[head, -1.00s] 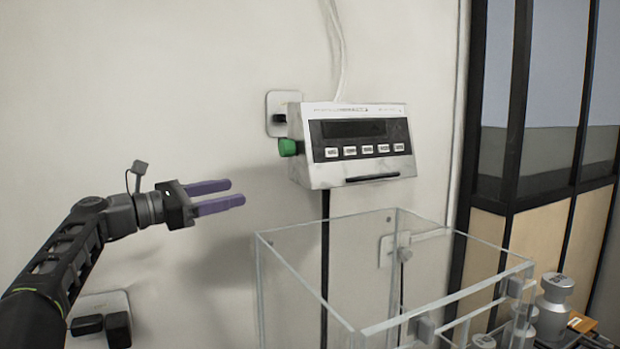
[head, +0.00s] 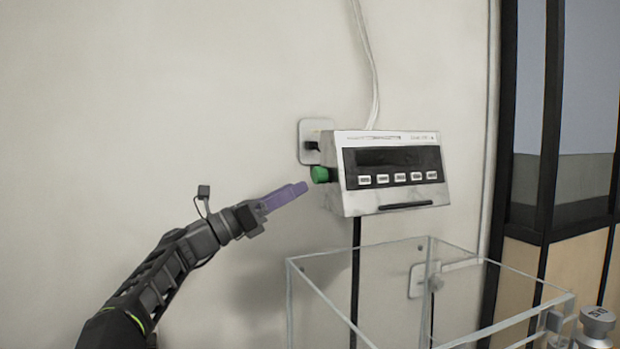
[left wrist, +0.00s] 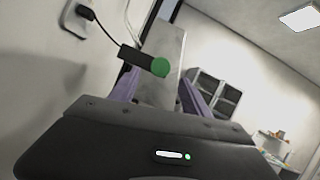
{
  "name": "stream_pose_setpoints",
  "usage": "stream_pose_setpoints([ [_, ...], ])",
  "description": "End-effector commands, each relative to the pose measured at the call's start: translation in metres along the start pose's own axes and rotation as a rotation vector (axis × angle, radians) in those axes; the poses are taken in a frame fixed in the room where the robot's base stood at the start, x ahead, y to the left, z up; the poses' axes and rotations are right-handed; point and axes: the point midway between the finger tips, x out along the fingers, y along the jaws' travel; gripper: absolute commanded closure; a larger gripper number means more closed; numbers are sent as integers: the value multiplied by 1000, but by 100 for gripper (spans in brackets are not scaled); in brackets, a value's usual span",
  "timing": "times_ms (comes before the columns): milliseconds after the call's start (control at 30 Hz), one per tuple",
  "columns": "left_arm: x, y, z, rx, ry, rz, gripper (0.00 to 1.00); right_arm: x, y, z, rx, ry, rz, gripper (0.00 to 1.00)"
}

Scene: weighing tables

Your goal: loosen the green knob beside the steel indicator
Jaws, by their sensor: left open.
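The green knob (head: 320,174) sticks out from the left side of the steel indicator (head: 391,170), which is mounted on the wall. My left gripper (head: 303,187), with purple fingers, is just left of the knob and slightly below it, pointing at it. Its fingers overlap in the head view. In the left wrist view the green knob (left wrist: 160,67) sits on a dark stem, ahead of and between the spread purple fingers (left wrist: 160,90). The fingers look apart from the knob. The indicator's grey side (left wrist: 165,75) shows behind it. My right gripper is out of view.
A clear-walled box (head: 360,262) stands below the indicator. A metal weight (head: 597,322) is at the lower right. A wall plate (head: 309,150) sits behind the indicator's left edge, and a white cable (head: 366,60) runs up the wall. The wall on the left is clear.

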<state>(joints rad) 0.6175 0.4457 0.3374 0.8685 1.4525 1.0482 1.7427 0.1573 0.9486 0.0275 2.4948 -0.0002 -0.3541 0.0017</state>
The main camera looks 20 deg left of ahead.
Motion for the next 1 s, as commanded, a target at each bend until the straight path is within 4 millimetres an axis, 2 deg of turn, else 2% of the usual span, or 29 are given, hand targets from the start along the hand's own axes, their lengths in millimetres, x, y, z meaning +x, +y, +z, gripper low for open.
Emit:
stream_pose_setpoints([
  [100, 22, -2, 4, -2, 0, -3, 45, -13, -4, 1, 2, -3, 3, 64],
  [300, 48, -1, 2, 0, 1, -2, 45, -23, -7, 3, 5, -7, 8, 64],
  [667, 54, 0, 0, 1, 0, 0, 45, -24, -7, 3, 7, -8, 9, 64],
  [1000, 54, 0, 0, 1, 0, 0, 71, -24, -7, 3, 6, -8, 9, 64],
])
